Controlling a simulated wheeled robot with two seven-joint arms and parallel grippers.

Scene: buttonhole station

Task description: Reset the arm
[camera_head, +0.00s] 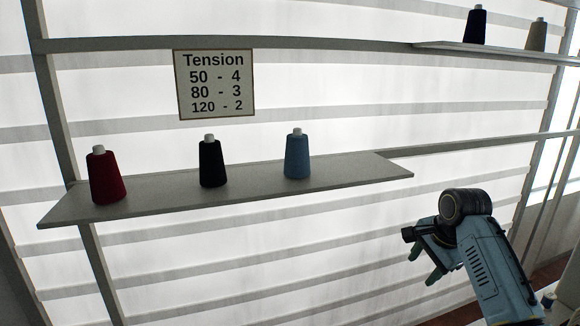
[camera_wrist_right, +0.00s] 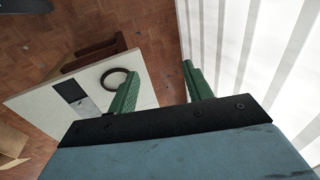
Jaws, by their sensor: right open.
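My right gripper (camera_head: 424,264) is at the lower right of the head view, below and to the right of the lower shelf. In the right wrist view its two green fingers (camera_wrist_right: 160,90) are apart with nothing between them. The gripper hangs in free air in front of the white slatted wall. My left gripper does not show in either view.
The lower shelf (camera_head: 250,192) holds a red cone (camera_head: 106,178), a black cone (camera_head: 212,164) and a blue cone (camera_head: 297,157). An upper shelf (camera_head: 490,51) holds two more cones. A Tension sign (camera_head: 214,84) hangs between. A white table (camera_wrist_right: 45,107) with a black ring (camera_wrist_right: 113,79) lies below.

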